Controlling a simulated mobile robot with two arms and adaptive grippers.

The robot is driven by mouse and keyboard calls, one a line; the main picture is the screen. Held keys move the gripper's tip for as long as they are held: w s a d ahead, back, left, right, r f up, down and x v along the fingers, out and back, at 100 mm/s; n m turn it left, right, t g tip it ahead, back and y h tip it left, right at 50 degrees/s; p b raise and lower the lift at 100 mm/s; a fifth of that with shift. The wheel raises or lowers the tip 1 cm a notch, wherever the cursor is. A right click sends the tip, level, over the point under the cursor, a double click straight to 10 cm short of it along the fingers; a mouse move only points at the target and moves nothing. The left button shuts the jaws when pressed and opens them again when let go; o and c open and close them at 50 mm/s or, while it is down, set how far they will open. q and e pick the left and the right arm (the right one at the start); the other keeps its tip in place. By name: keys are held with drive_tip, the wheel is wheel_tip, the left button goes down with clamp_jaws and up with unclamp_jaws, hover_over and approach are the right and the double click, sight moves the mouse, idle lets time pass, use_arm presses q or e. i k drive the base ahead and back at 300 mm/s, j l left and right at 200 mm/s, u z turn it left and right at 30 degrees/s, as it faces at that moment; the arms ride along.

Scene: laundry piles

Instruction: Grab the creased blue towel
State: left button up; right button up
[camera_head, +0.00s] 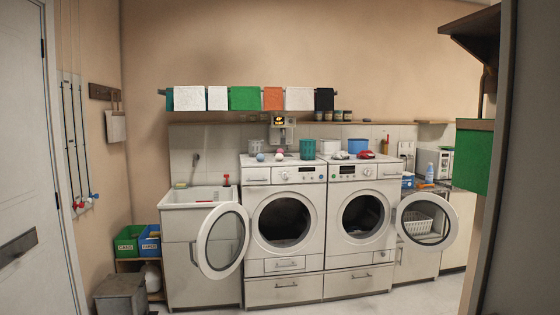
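I cannot make out a creased blue towel for certain. A teal cloth edge (169,98) hangs at the left end of the wall rail, beside white, green, orange and dark towels. A blue object (357,145) sits on top of the right washing machine; it is too small to tell if it is cloth. Another small blue item (408,180) is on the counter at the right. Neither of my grippers is in view.
Two front-loading machines, left (285,222) and right (362,220), stand with round doors (223,241) (427,219) swung open. A sink (193,197) is left of them. Green (129,243) and blue bins (149,242) and a grey box (121,293) are lower left. A wall edge (505,170) blocks the right.

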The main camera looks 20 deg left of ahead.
sight(355, 229)
drive_tip(key=i+j, duration=1.8)
drive_tip(key=j, duration=0.25)
drive_tip(key=i+l, duration=0.15)
drive_tip(key=i, duration=0.65)
drive_tip(key=i+l, duration=0.15)
drive_tip(key=i, duration=0.6)
drive_tip(key=i+l+z, duration=0.1)
drive_tip(key=i, duration=0.7)
